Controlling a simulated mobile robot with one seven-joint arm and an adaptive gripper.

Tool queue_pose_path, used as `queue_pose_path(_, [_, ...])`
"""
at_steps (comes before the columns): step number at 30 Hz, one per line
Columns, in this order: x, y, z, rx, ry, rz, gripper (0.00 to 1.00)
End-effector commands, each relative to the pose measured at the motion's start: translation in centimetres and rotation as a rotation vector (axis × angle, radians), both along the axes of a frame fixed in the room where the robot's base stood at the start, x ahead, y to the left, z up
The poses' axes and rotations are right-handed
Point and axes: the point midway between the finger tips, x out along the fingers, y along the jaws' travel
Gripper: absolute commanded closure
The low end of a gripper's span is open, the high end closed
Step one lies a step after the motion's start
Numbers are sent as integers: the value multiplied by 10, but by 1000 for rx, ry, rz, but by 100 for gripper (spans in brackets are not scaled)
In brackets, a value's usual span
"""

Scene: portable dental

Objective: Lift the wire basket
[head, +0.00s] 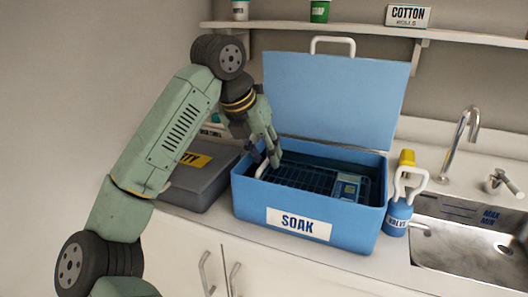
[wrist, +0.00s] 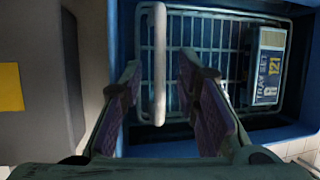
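The wire basket (wrist: 218,36) lies inside the blue box marked SOAK (head: 258,213), whose lid stands open. In the head view the basket's dark wires (head: 302,178) show below the box rim. Its pale handle (wrist: 158,62) runs between the two fingers of my gripper (wrist: 166,88) in the wrist view. The fingers are apart, with a gap on each side of the handle. In the head view my gripper (head: 262,158) reaches down into the left part of the box. A box labelled TRAY SET 121 (wrist: 266,68) lies in the basket's right part.
A grey case (head: 208,185) with a yellow label stands left of the blue box. A blue valve bottle (head: 398,215) with a yellow top stands close on the right, beside the sink (head: 465,250). The open lid (head: 335,100) rises behind, below a shelf (head: 360,31).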

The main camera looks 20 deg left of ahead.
Motion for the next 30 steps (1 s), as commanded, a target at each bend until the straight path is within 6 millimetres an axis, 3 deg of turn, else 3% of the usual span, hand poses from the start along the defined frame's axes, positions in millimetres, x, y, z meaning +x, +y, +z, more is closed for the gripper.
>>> queue_pose_path(12, [0,0,0,-1,0,0,100])
queue_pose_path(30, [0,0,1,-1,0,-1,100])
